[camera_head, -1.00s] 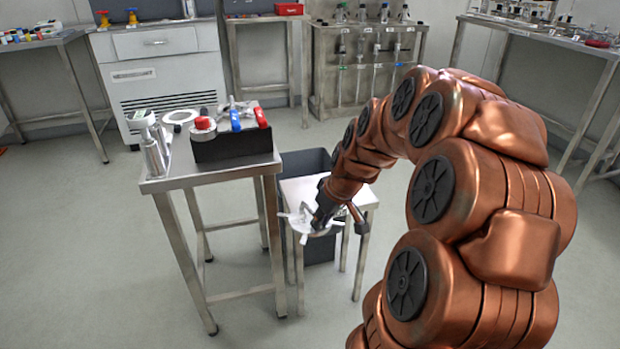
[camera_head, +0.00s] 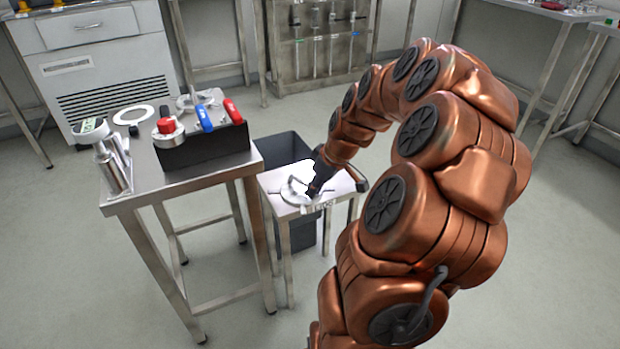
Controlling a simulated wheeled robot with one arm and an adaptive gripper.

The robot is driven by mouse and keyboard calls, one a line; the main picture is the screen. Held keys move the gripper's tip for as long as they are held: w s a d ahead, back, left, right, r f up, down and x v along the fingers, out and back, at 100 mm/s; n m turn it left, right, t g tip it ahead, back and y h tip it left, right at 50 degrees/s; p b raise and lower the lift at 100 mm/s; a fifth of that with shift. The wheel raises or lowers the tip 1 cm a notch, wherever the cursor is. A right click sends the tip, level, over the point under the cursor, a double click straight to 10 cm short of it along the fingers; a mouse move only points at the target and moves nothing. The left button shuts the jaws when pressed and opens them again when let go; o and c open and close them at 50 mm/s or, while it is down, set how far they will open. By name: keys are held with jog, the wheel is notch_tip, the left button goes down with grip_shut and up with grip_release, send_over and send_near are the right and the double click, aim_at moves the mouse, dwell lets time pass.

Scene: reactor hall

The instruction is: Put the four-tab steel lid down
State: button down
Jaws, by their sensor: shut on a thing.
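The four-tab steel lid (camera_head: 293,197) is a pale metal disc with tabs, over the top of a small low steel table (camera_head: 341,183). My gripper (camera_head: 310,190) is shut on the lid, near its middle, and partly covers it. The lid looks about level. I cannot tell whether it touches the table top or hangs just above it.
A taller steel table (camera_head: 190,180) stands at the left. It bears a black box (camera_head: 205,148) with red and blue handled tools, a white ring (camera_head: 133,115) and a metal cylinder (camera_head: 113,172). A dark grey bin (camera_head: 285,150) stands behind the small table.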

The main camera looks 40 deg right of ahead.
jog(key=w+d, duration=0.4)
jog(key=w, duration=0.1)
jog(key=w+d+b, duration=0.1)
jog(key=w, duration=0.1)
jog(key=shift+w+d+f, duration=0.15)
jog(key=shift+d+f, duration=0.25)
jog(key=shift+w+d+f, duration=0.1)
jog(key=shift+f, duration=0.15)
jog(key=shift+f+b, duration=0.7)
jog(key=shift+f, duration=0.8)
jog(key=shift+f, duration=0.1)
jog(key=c, duration=1.2)
grip_release()
jog(key=shift+o, duration=0.2)
